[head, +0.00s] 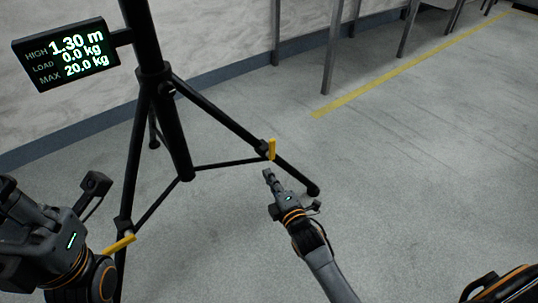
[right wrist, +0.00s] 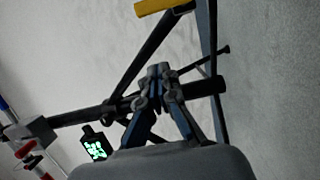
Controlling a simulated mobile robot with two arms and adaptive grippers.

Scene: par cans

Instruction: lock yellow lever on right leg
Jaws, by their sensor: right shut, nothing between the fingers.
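A black tripod stand (head: 172,130) stands on the floor with its legs spread. The yellow lever (head: 271,149) on its right leg points up, beside the leg. My right gripper (head: 267,174) is shut and empty, just below that lever and apart from it in the picture. In the right wrist view the closed fingertips (right wrist: 159,71) lie below a yellow lever (right wrist: 158,5), cut by the top edge. Another yellow lever (head: 118,244) on the left leg sticks out sideways. My left gripper (head: 92,190) is at the lower left; its jaw opening is unclear.
A display (head: 64,52) on the stand reads 1.30 m, 0.0 kg load and 20.0 kg max. Grey metal legs (head: 332,50) stand at the back. A yellow floor line (head: 400,70) runs behind. The floor (head: 430,180) at the right is clear.

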